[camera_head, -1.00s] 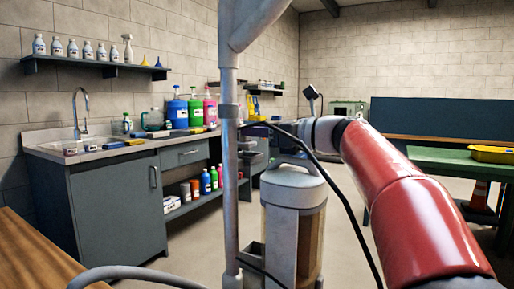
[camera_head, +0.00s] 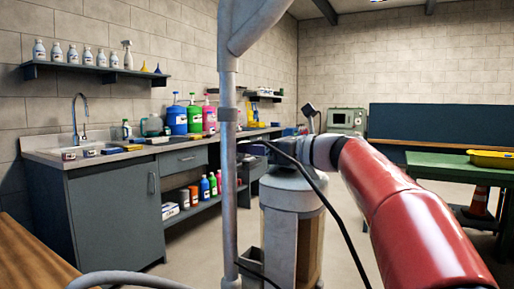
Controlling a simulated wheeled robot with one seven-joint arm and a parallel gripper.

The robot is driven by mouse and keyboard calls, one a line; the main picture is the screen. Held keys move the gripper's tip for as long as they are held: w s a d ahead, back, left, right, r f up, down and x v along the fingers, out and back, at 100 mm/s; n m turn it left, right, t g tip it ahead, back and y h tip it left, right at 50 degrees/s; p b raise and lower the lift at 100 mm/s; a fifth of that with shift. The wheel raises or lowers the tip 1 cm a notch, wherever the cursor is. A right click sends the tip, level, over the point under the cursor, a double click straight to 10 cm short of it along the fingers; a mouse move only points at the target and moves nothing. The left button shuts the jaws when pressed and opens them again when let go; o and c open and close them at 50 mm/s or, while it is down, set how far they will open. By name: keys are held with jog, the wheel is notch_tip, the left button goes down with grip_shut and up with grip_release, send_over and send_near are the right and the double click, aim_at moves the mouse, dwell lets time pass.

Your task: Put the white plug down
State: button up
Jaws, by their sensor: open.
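My red arm reaches from the lower right toward the middle, and my gripper (camera_head: 254,148) is at its far end, small and dark beside the grey pole. Its jaws are open, but the fingertips are hard to make out. I cannot make out the white plug in this view. The gripper is in front of the sink counter's right end in the picture, just above and left of the grey-topped canister (camera_head: 292,192). The arm's end hides part of the canister's top.
A grey upright pole (camera_head: 229,190) and a black cable (camera_head: 345,225) cross the view close by. The sink counter (camera_head: 112,158) with bottles and jugs is at left, a wooden top (camera_head: 30,255) at lower left. A green table (camera_head: 440,166) with a yellow tray (camera_head: 492,159) is at right.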

jog(key=shift+r, duration=0.1)
jog(key=b+v, duration=0.1)
jog(key=v, duration=1)
jog(key=shift+d, duration=0.1)
jog(key=shift+s+d, duration=0.3)
jog(key=shift+r, duration=0.15)
